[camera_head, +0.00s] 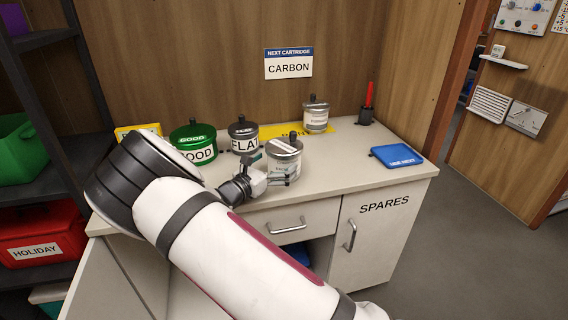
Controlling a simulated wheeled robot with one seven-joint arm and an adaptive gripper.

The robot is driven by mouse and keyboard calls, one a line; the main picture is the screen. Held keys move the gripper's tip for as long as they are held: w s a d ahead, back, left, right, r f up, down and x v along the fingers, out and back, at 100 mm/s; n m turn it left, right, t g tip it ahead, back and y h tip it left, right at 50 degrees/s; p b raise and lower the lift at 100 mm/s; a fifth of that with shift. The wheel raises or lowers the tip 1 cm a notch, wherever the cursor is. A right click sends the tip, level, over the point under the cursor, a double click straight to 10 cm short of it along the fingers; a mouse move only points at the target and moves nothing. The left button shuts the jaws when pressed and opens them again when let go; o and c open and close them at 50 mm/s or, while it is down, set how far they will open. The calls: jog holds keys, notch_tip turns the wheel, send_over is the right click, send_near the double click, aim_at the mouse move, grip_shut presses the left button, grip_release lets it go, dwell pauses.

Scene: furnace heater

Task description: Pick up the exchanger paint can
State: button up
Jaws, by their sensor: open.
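Two silver cans with white labels are on the counter. The nearer silver can (285,168) stands upright near the counter's front, and its label is too small to read. The farther silver can (316,120) stands at the back on a yellow mat; its label is also unclear. I cannot tell from the lettering which one is the exchanger paint can. My gripper (272,171) is open at the left front of the nearer silver can, its fingers close to the can's side. Whether they touch it is unclear. My gripper and wrist hide part of the can's lower left.
A green can (193,155) marked GOOD and a dark can (243,144) marked FLAT stand left of the nearer silver can. A blue tray (397,157) lies at the counter's right. A red-handled item in a dark holder (366,116) stands behind.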

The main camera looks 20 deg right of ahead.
jog(key=x, duration=0.4)
jog(key=shift+w+d+f, duration=0.1)
jog(key=shift+w+f, duration=0.05)
jog(key=shift+w, duration=0.05)
jog(key=c, duration=1.6)
jog(key=shift+c, duration=1.2)
jog(key=shift+r, duration=0.2)
